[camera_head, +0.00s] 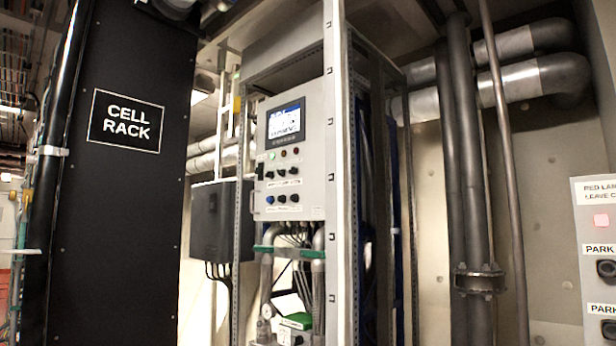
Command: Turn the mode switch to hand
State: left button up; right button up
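A grey control panel (288,150) stands in a metal frame in the middle of the view. It has a lit blue-and-white screen (285,124), small indicator lights below it, and rows of black and blue knobs (282,172). The knob labels are too small to read, so I cannot tell which one is the mode switch. Neither of my grippers is in view.
A tall black cabinet marked "CELL RACK" (125,121) fills the left side. A dark box (212,220) hangs left of the control panel. Thick vertical pipes (465,190) stand between the two panels, before a pale wall (433,230). Hoses and pipes run below the control panel.

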aim_at(294, 171)
jog(key=i+j+u, duration=0.25)
jog(key=i, duration=0.4)
jog(key=i+u, duration=0.25)
jog(key=i, duration=0.45)
